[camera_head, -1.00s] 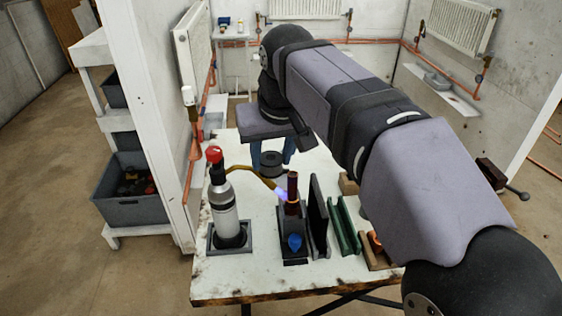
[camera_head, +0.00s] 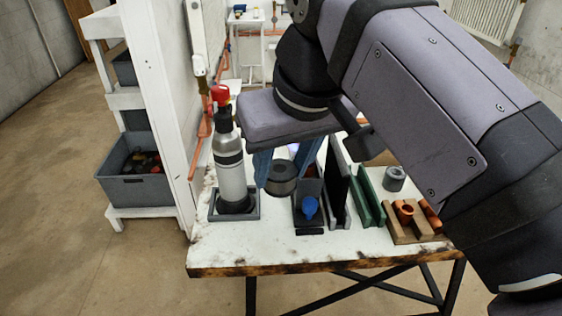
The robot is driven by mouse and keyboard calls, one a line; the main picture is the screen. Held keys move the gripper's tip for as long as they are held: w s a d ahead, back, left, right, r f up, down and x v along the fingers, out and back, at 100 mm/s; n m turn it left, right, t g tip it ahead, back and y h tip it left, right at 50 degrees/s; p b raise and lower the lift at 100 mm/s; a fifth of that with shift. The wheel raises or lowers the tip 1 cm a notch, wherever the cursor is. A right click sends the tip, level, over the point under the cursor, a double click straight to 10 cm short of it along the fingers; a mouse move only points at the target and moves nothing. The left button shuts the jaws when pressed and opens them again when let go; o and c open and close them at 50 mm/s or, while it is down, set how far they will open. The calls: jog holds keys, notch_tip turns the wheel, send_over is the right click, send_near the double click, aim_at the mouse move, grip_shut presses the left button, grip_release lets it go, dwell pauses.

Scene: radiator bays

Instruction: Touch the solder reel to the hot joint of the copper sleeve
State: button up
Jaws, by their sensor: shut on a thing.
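My gripper (camera_head: 283,174) points down with blue fingers, shut on the dark grey solder reel (camera_head: 282,180). It holds the reel in front of the torch's working spot, beside the black stand (camera_head: 309,211) with a blue piece on it. The upright copper sleeve and its joint are hidden behind my gripper and the reel. A small pale violet glow of flame shows just behind the fingers. I cannot tell whether the reel touches the sleeve.
A torch bottle (camera_head: 231,172) with a red knob stands in a grey tray at left. A dark upright panel (camera_head: 336,185), green channel (camera_head: 368,197), grey ring (camera_head: 394,178) and wooden block (camera_head: 397,236) with copper fittings lie to the right. The table's front strip is clear.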

aim_at(292, 164)
jog(key=shift+w+d+f+b, duration=0.15)
jog(key=shift+w+f, duration=0.15)
jog(key=shift+f, duration=0.35)
jog(key=shift+w+d+f+b, duration=0.1)
jog(key=shift+w+f+b, duration=0.15)
jog(key=shift+f, duration=0.35)
jog(key=shift+w+d+f+b, duration=0.15)
jog(key=shift+w+f, duration=0.2)
jog(key=shift+f, duration=0.3)
jog(key=shift+w+d+f, duration=0.1)
jog(key=shift+w, duration=0.1)
jog(key=shift+w+d+f, duration=0.15)
jog(key=shift+w, duration=0.15)
jog(key=shift+w+d+f, duration=0.2)
jog(key=shift+w, duration=0.15)
jog(key=shift+w+d+f, duration=0.15)
jog(key=shift+w, duration=0.2)
dwell(2.3)
jog(key=shift+s+a+r+p, duration=0.35)
jog(key=shift+s+r+p, duration=0.4)
jog(key=shift+s+a+r+b, duration=0.2)
jog(key=shift+s+r+b, duration=0.1)
jog(key=shift+s+r, duration=0.15)
jog(key=shift+s+a+r+b, duration=0.2)
jog(key=shift+s+r+b, duration=0.1)
jog(key=shift+s, duration=0.15)
